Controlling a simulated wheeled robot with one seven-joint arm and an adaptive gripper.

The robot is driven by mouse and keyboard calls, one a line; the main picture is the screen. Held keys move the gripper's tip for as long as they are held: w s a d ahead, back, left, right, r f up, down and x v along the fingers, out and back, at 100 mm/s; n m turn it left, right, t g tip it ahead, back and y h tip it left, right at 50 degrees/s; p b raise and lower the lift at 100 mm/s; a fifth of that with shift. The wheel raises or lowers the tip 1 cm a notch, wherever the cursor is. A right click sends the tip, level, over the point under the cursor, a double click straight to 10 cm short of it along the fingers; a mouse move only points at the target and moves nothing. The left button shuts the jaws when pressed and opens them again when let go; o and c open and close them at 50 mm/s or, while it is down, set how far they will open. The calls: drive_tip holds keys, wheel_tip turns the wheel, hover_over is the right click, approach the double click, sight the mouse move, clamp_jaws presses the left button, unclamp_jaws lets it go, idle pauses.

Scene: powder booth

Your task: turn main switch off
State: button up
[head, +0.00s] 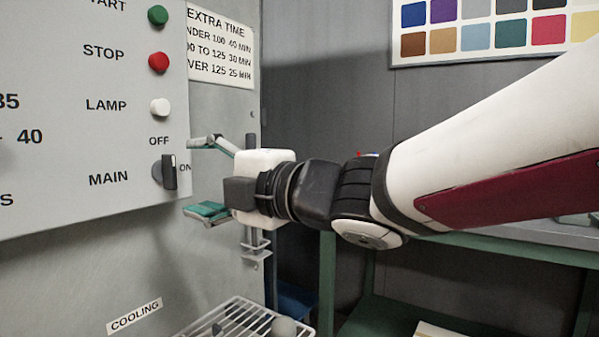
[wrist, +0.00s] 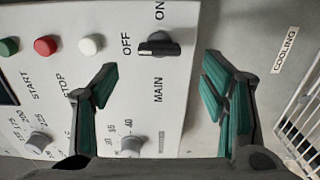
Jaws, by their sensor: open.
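The main switch (head: 168,172) is a dark round knob with a raised grip bar on the grey control panel (head: 90,150). OFF is printed above it, ON to its right and MAIN to its left. Its bar stands upright in the head view, in line with OFF. In the wrist view the switch (wrist: 158,44) shows beyond the fingertips, its bar lying roughly sideways toward OFF. My gripper (head: 193,176) is open and empty, just right of the switch, with one finger higher and one lower. In the wrist view my gripper (wrist: 160,84) shows its green-padded fingers apart, not touching the switch.
A white lamp button (head: 160,107), a red stop button (head: 158,62) and a green start button (head: 158,16) sit above the switch. A wire rack (head: 240,318) is below. A green-framed table (head: 420,240) stands behind my arm.

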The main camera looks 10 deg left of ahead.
drive_tip(key=v, duration=0.5)
drive_tip(key=shift+d, duration=0.1)
